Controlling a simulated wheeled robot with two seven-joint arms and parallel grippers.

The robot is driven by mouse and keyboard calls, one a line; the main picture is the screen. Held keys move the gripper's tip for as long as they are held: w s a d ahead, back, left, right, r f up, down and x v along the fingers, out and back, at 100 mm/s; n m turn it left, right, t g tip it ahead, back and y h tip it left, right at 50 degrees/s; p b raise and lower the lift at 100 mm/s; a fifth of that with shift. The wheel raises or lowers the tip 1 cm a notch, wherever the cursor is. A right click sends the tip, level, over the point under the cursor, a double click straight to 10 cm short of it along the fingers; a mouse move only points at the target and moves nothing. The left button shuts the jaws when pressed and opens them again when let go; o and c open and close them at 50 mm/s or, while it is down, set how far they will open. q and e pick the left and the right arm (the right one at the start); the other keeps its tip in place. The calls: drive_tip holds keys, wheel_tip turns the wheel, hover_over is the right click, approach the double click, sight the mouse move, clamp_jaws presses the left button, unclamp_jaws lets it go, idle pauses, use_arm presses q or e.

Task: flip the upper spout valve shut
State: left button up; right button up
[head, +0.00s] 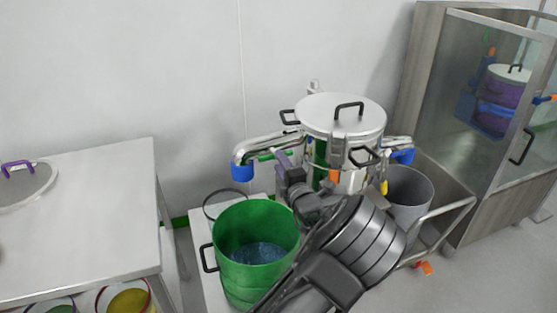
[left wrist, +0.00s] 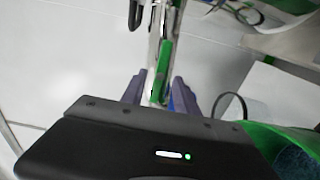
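A steel vessel with a flat lid (head: 340,113) stands on a cart. A spout pipe (head: 262,144) with a blue end (head: 242,172) runs out to its left. A green valve handle (head: 274,154) lies along this pipe; in the left wrist view the green handle (left wrist: 165,70) runs lengthwise beside the pipe. My left gripper (head: 284,160) is just in front of it, partly hiding it. In the left wrist view, the purple fingers of my left gripper (left wrist: 158,88) stand apart with the handle and pipe between them. Contact cannot be told. My right gripper is not in view.
A green bucket (head: 235,225) with blue granules stands below the left spout. A grey bucket (head: 410,193) stands at the right of the vessel. A white table (head: 90,220) is at the left, a glass-fronted cabinet (head: 470,110) at the right. The wall is close behind.

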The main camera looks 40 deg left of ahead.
use_arm(q)
drive_tip(key=shift+x, duration=1)
drive_tip(key=shift+c, duration=0.4)
clamp_jaws()
